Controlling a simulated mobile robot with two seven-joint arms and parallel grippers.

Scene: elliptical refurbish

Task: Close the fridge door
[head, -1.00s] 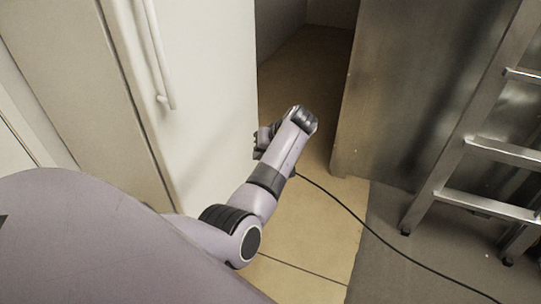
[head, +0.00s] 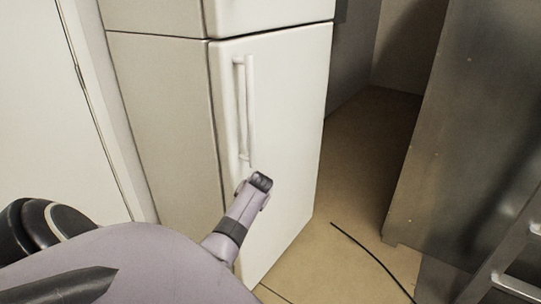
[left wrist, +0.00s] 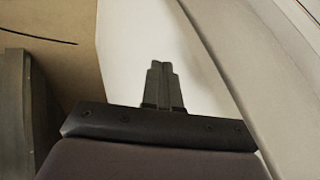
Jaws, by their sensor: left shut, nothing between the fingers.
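The white fridge stands left of centre in the head view. Its lower door (head: 285,130) has a vertical white bar handle (head: 248,112) near the door's left edge. The door looks flush under the upper section (head: 262,15), with only a thin dark seam along its top and left edges. My purple arm reaches up in front of the lower part of the door, its dark end just below the handle. My left gripper (left wrist: 161,68) shows in the left wrist view, fingers together and empty, against a white surface. I cannot tell whether it touches it. My right gripper is not in view.
A metal cabinet (head: 445,130) stands on the right, with a ladder (head: 510,275) at the lower right. A black cable (head: 372,258) lies on the tan floor (head: 350,190). Open floor lies between fridge and cabinet. A pale panel (head: 45,110) is at the left.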

